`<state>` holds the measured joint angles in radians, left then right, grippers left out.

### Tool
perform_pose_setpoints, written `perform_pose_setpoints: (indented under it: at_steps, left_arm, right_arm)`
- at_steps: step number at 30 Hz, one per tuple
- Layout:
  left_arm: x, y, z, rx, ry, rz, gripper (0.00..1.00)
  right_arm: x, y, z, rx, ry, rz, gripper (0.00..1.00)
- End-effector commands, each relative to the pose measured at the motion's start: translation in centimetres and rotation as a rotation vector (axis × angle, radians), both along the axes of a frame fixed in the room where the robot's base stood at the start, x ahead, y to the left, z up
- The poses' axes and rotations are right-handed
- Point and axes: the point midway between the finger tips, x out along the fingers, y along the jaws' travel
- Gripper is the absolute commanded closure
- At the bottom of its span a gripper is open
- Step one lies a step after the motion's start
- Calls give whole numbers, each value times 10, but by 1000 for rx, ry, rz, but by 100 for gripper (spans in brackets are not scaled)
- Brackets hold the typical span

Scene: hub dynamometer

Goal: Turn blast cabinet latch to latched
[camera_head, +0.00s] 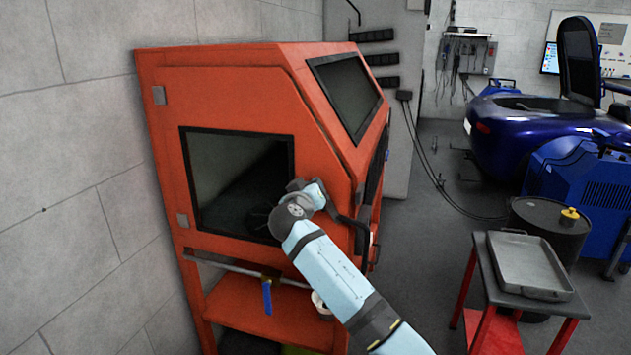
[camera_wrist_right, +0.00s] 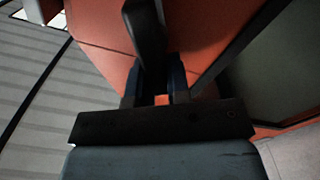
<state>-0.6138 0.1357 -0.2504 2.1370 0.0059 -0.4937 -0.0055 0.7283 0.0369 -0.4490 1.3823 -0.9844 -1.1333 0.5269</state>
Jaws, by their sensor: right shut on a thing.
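The orange blast cabinet (camera_head: 230,85) stands against the wall at left, its windowed side door (camera_head: 240,180) flush in the frame. In the right wrist view, the latch (camera_wrist_right: 147,32) is a dark bar in front of the orange panel (camera_wrist_right: 95,45). My right gripper (camera_wrist_right: 157,82) is shut on the latch, its fingers on either side of the bar. In the head view, my right gripper (camera_head: 355,224) is at the door's right edge; the hand and wrist hide most of the latch there. The latch's exact angle cannot be told. My left gripper is not in view.
A blue-handled tool (camera_head: 267,296) hangs from a rail below the door, above the orange lower shelf (camera_head: 255,318). At right are a cart with a grey tray (camera_head: 528,262), a dark drum (camera_head: 548,222) and a blue car (camera_head: 530,130). Open floor lies between cabinet and cart.

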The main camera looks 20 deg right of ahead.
Motion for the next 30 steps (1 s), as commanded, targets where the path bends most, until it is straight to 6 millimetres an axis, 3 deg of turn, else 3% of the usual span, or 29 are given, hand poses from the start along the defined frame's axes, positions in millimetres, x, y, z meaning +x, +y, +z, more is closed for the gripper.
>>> perform_pose_setpoints:
  at_steps: [30]
  left_arm:
    - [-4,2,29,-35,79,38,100]
  right_arm:
    - [8,12,-19,-744,504,1,100]
